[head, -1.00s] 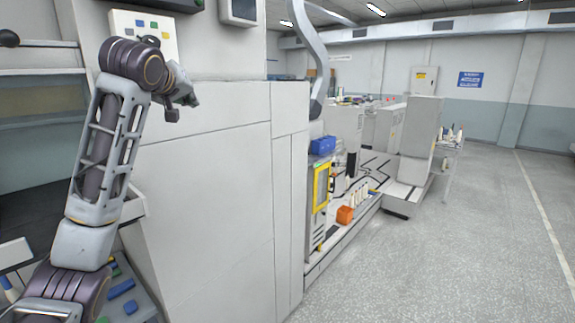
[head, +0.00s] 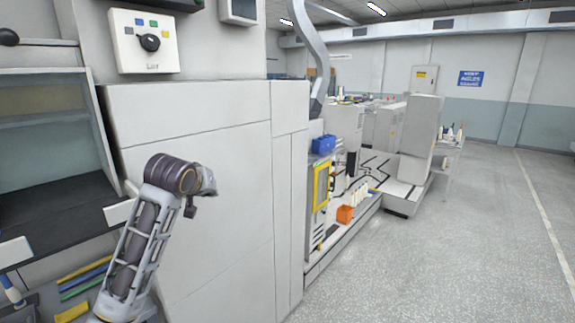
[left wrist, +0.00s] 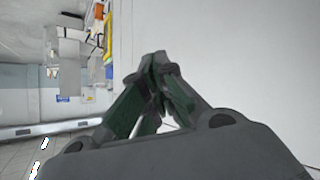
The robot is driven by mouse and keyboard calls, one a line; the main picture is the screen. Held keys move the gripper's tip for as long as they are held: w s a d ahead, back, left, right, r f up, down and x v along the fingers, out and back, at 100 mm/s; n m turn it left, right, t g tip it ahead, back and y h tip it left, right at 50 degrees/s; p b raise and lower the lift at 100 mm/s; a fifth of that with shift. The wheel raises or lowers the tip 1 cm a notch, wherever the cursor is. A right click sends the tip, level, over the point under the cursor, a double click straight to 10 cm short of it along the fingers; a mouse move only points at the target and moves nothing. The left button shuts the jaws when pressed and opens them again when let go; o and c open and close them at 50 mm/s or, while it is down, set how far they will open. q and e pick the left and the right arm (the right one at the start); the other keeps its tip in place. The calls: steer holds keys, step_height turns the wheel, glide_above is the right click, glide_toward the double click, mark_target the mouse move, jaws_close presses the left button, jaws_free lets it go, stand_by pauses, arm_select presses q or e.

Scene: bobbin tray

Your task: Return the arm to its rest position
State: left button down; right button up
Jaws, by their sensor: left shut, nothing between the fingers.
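My left arm (head: 150,230) rises from the lower left in the head view, bent at its top joint in front of the pale machine cabinet (head: 205,130). I cannot make out its fingers in that view. In the left wrist view my left gripper (left wrist: 160,60) is shut with its fingertips together and nothing between them. The pale cabinet side fills the right of that view, apart from the fingers as far as I can tell. My right gripper is not in view.
A control panel with a black knob (head: 149,42) is on the wall above the cabinet. A dark-floored open bay (head: 60,190) is at left, with coloured bars (head: 85,280) below. An orange bin (head: 345,214) stands further off. Open floor (head: 460,260) lies at right.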

arm_select(q)
steer(key=s+f+m+g, duration=0.1)
steer(key=s+f, duration=0.4)
steer(key=f, duration=0.4)
steer(key=s+d+f+m+g, duration=0.1)
steer(key=s+f+g, duration=0.1)
steer(key=s+f, duration=0.45)
steer(key=s+f+m+g, duration=0.1)
steer(key=s+f, duration=0.3)
steer(key=f, duration=0.6)
steer(key=s+f+m+g, duration=0.1)
steer(key=s+f, duration=0.3)
steer(key=s, duration=0.3)
steer(key=s+a+f+g, duration=0.1)
steer(key=s+f+g, duration=0.1)
steer(key=s+f, duration=0.45)
steer(key=s+f+m+g, duration=0.1)
steer(key=s+f, duration=0.1)
steer(key=s, duration=0.6)
steer(key=s+f+g+b, duration=0.1)
steer(key=s+f, duration=0.2)
steer(key=f, duration=3.2)
steer(key=s+a+f, duration=0.2)
steer(key=s+f, duration=0.8)
steer(key=s, duration=0.1)
steer(key=s+a+f+g+b, duration=0.1)
steer(key=s+a+f, duration=0.1)
steer(key=s+f, duration=0.8)
steer(key=shift+s+f, duration=0.2)
steer(key=shift+s, duration=0.5)
